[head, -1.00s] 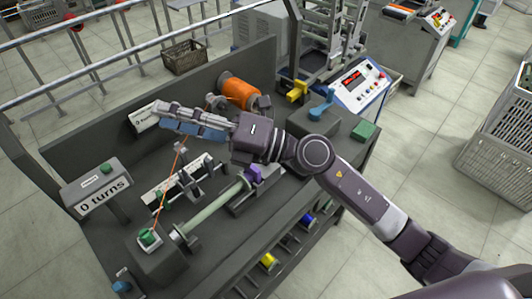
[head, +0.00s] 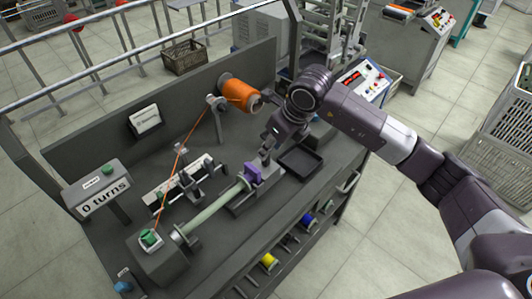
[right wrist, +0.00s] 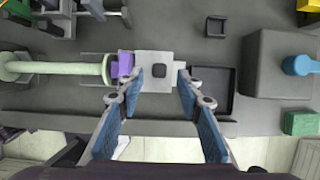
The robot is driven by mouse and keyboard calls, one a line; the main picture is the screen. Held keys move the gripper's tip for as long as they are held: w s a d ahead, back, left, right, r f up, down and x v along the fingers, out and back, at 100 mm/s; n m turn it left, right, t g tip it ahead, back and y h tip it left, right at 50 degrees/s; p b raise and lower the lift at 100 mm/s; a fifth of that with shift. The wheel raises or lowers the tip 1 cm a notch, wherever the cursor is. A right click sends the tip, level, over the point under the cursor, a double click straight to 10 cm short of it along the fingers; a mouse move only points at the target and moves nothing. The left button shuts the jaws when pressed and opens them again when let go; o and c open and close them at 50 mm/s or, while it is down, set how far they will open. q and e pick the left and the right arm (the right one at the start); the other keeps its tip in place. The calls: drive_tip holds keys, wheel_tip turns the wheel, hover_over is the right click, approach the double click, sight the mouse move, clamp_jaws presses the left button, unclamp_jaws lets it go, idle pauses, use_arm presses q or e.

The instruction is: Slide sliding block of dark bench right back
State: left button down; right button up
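The dark bench (head: 215,240) carries a sliding block (right wrist: 158,57) with a purple tip (head: 252,172); the purple tip also shows in the right wrist view (right wrist: 122,66). The tip meets the right end of a pale green tube (head: 212,208). In the right wrist view the block is light grey with a small dark square on top. My right gripper (right wrist: 161,80) is open. Its blue fingers point at the block, with the dark square between them; I cannot tell whether they touch it. In the head view my wrist partly hides the block. My left gripper is not in view.
An empty black tray (head: 301,163) lies right of the block. An orange spool (head: 240,93) stands behind, with its thread running to the green winding end (head: 150,238). A sign (head: 104,203) reads "0 turns". In the right wrist view, a blue lever (right wrist: 300,66) sits right.

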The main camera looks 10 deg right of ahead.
drive_tip(key=shift+p+x, duration=0.4)
drive_tip(key=shift+x, duration=2.15)
drive_tip(key=shift+a, duration=0.1)
clamp_jaws()
